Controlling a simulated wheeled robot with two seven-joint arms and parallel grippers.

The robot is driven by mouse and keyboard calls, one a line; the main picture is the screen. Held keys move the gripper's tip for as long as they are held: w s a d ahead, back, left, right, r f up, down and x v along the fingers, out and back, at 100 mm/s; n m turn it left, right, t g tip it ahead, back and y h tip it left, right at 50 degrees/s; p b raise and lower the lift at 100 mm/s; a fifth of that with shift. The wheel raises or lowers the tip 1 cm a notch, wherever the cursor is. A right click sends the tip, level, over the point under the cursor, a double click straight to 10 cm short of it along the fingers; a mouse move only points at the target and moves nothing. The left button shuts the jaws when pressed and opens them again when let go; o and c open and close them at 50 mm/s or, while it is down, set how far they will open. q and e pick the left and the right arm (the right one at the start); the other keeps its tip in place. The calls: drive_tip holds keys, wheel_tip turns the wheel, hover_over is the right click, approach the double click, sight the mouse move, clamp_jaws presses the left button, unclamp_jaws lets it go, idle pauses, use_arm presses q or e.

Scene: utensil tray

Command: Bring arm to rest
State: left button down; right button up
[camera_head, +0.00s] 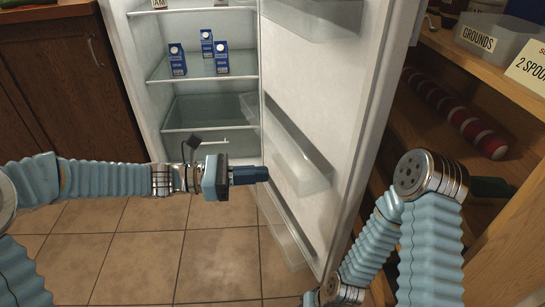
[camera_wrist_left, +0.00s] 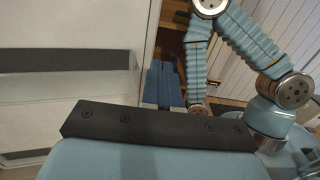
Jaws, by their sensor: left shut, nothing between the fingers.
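My left arm reaches in from the left, and my left gripper (camera_head: 266,174) is in front of the open fridge (camera_head: 185,148). Its dark blue fingers are together with nothing between them. It points right, toward the inside of the fridge door (camera_head: 330,75); I cannot tell whether it touches the door. In the left wrist view the closed blue fingers (camera_wrist_left: 163,72) show beyond the dark bar of the gripper. My right arm (camera_head: 430,240) is bent upright at the lower right; its gripper does not show.
Several blue cartons (camera_head: 221,60) stand on a fridge shelf. Right of the door, wooden shelving (camera_head: 445,45) holds a bin labelled GROUNDS (camera_head: 485,40) and a red and white striped roll (camera_head: 455,112). A dark wooden cabinet (camera_head: 60,90) is at left. Tiled floor (camera_head: 150,245) lies open below.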

use_arm(q)
drive_tip(key=s+a+f+m+y+p, duration=0.2)
drive_tip(key=s+a+f+m+y, duration=0.2)
drive_tip(key=f, duration=0.8)
drive_tip(key=s+a+f+m+y+p, duration=0.2)
drive_tip(key=s+a+f+m+y, duration=0.2)
drive_tip(key=f, duration=0.8)
drive_tip(key=s+a+f+m+y+p, duration=0.2)
drive_tip(key=s+a+f+m+y, duration=0.2)
drive_tip(key=s+f+m, duration=0.3)
wheel_tip(320, 180, down, 5)
drive_tip(key=shift+s+r+m+t+y, duration=0.15)
drive_tip(key=shift+m+t+y, duration=0.35)
drive_tip(key=shift+y, duration=0.4)
drive_tip(key=shift+a, duration=0.1)
